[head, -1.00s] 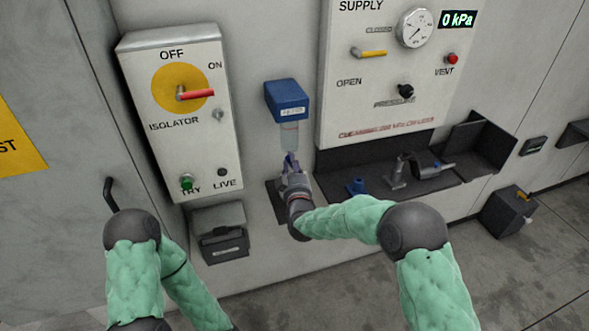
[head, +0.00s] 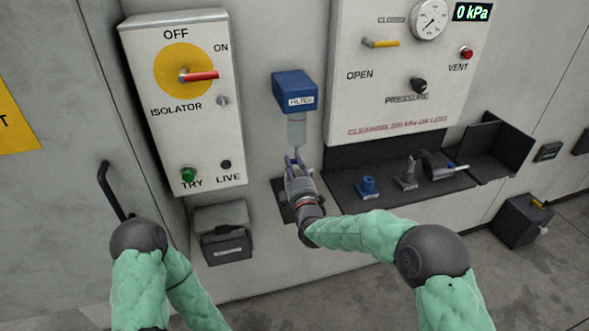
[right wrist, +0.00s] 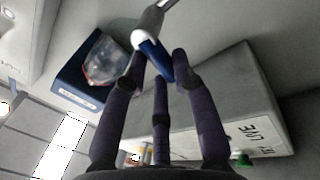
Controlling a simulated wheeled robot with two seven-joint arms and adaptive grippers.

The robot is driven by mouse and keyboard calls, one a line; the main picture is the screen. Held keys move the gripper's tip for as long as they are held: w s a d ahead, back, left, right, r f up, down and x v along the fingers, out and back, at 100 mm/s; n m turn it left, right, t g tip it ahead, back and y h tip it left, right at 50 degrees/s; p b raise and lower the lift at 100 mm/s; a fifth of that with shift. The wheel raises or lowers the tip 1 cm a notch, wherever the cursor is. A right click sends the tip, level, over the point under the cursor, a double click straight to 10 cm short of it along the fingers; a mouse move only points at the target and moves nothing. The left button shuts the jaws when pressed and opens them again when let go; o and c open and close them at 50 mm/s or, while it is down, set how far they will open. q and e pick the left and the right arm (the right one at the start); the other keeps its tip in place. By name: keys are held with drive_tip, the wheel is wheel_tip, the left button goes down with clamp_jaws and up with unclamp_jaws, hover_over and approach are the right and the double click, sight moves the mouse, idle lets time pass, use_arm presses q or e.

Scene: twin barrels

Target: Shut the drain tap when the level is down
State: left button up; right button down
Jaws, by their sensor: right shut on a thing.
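The blue filter head (head: 293,90) is on the wall between the two panels, with its clear bowl (head: 296,131) hanging below. My right gripper (head: 294,160) is just under the bowl, fingers pointing up. In the right wrist view the blue tap lever (right wrist: 154,58) lies between my fingertips, which are shut on it; it joins a grey metal tap body (right wrist: 149,22). The bowl also shows there (right wrist: 106,60) and looks clear; I cannot make out a liquid level. Whether the tap is open or shut is unclear. My left gripper is out of view.
The white isolator box (head: 185,120) is left of the filter, with a dark lockbox (head: 224,236) below. The supply panel (head: 400,90) is to the right, its display (head: 473,12) reading 0 kPa. A dark shelf (head: 405,195) under it holds several small items.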

drive_tip(key=shift+a+f+n+y+b, duration=0.1)
drive_tip(key=shift+f+n+y+b, duration=0.15)
drive_tip(key=shift+n, duration=0.45)
drive_tip(key=shift+f+n+y+b, duration=0.1)
drive_tip(key=shift+n+b, duration=0.25)
drive_tip(key=shift+n, duration=0.35)
drive_tip(key=c, duration=1)
unclamp_jaws()
drive_tip(key=v, duration=1.2)
